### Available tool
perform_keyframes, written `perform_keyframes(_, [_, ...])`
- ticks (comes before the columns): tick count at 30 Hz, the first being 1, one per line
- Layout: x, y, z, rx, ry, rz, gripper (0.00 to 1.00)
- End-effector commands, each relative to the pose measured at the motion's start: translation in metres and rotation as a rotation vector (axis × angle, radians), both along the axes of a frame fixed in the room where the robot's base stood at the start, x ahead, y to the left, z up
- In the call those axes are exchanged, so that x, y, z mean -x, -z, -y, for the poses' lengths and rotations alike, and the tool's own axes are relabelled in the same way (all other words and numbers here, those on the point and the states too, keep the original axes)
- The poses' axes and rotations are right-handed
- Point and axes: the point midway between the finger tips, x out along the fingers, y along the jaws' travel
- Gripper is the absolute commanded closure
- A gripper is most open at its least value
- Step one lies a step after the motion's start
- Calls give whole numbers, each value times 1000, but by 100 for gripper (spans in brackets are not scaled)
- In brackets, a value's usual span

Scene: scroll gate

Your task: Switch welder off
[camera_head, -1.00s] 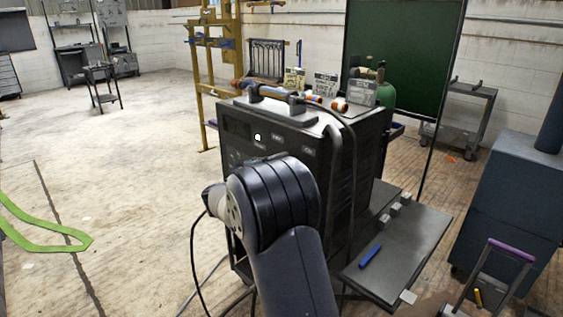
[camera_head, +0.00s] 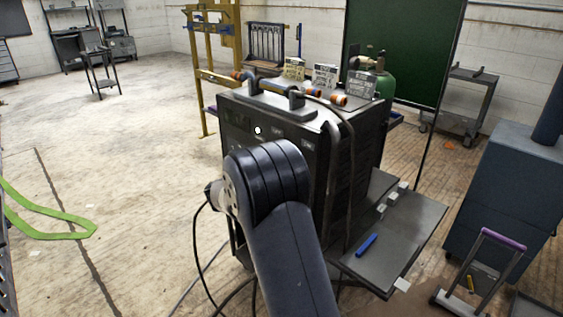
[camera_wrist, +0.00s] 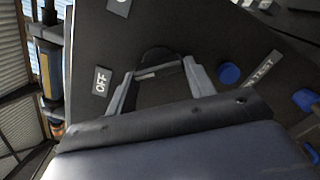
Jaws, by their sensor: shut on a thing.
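The welder (camera_head: 300,160) is a dark box-shaped machine with a handle on top, standing in front of me in the head view. In the wrist view its dark front panel (camera_wrist: 215,40) fills much of the picture. My gripper (camera_wrist: 160,78) is shut on a dark round knob (camera_wrist: 157,56) on this panel, one finger on each side. An OFF label (camera_wrist: 101,80) is just left of the knob, and a blue button (camera_wrist: 228,73) is to its right. The knob's pointer direction is unclear. In the head view my arm hides the gripper and knob.
A side shelf (camera_head: 405,240) with a blue marker (camera_head: 366,245) juts out right of the welder. Dark cables hang by the welder's front. A blue cabinet (camera_head: 510,195) and a purple-handled cart (camera_head: 485,265) stand at right. The floor at left is mostly open.

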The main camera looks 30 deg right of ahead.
Motion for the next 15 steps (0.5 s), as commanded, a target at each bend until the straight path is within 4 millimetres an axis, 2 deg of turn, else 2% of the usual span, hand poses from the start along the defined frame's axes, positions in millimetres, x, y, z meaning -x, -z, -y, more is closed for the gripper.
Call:
perform_keyframes(7, [0, 1, 0, 1, -1, -4, 72])
perform_keyframes(8, [0, 1, 0, 1, -1, -4, 47])
perform_keyframes(15, [0, 1, 0, 0, -1, -2, 27])
